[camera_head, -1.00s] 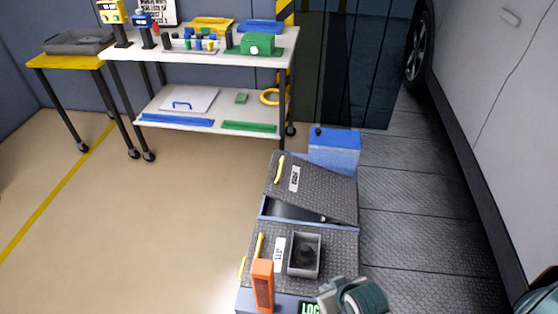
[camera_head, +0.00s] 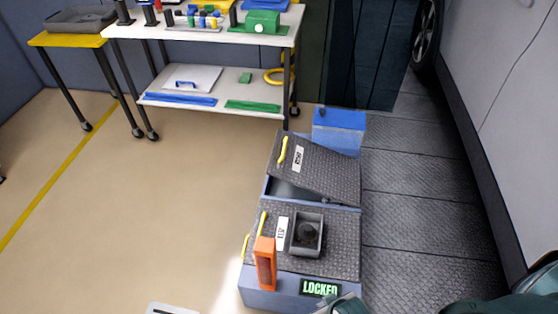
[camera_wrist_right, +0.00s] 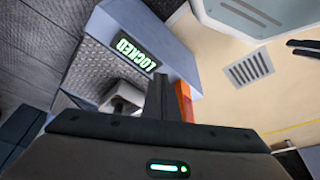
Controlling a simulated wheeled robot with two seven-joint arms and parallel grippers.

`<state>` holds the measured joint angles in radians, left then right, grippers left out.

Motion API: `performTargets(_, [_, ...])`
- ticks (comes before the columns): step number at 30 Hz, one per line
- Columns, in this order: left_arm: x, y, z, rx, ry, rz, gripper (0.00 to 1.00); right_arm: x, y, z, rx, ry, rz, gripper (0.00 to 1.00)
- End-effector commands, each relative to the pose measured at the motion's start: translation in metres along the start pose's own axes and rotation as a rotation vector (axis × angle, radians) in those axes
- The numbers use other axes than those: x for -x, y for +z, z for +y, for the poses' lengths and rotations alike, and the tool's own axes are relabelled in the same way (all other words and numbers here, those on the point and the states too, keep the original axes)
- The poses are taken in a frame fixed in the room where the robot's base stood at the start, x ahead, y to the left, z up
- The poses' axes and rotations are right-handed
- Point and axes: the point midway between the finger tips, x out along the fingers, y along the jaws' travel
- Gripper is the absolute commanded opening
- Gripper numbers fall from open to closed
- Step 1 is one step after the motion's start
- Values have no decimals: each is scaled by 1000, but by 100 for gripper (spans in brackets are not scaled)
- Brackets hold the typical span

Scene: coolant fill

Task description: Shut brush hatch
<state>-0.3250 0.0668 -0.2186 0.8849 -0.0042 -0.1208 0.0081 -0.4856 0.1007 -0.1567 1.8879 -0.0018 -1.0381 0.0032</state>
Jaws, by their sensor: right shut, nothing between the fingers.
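A low machine with dark tread-plate covers stands on the floor in the head view. Its rear hatch (camera_head: 325,167) has a yellow handle and a label too small to read; it is tilted up, with a dark gap under its front edge. I cannot tell for sure that this is the brush hatch. The front cover (camera_head: 338,250) lies flat. A green "LOCKED" display (camera_head: 320,289) is lit on the front face. My right gripper (camera_head: 343,304) is at the bottom edge, by the display; its shut, empty fingers (camera_wrist_right: 160,95) show in the wrist view.
A blue container (camera_head: 339,132) is behind the machine. A white two-level cart (camera_head: 205,45) stands at the back left. A vehicle is at right. The floor left of the machine is clear.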

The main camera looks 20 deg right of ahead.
Motion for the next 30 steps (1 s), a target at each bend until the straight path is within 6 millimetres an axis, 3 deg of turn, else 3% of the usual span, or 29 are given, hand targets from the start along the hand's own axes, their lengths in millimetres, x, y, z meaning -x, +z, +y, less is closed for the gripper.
performTargets(9, [0,0,0,0,0,0,30,-110,64,-14,12,-18,27,0])
performTargets(15, [0,0,0,0,0,0,30,-156,115,-22,20,-29,51,0])
performTargets(22, [0,0,0,0,0,0,30,-177,156,-26,28,-36,71,0])
performTargets(30, [0,0,0,0,0,0,30,-181,168,-27,30,-39,79,0])
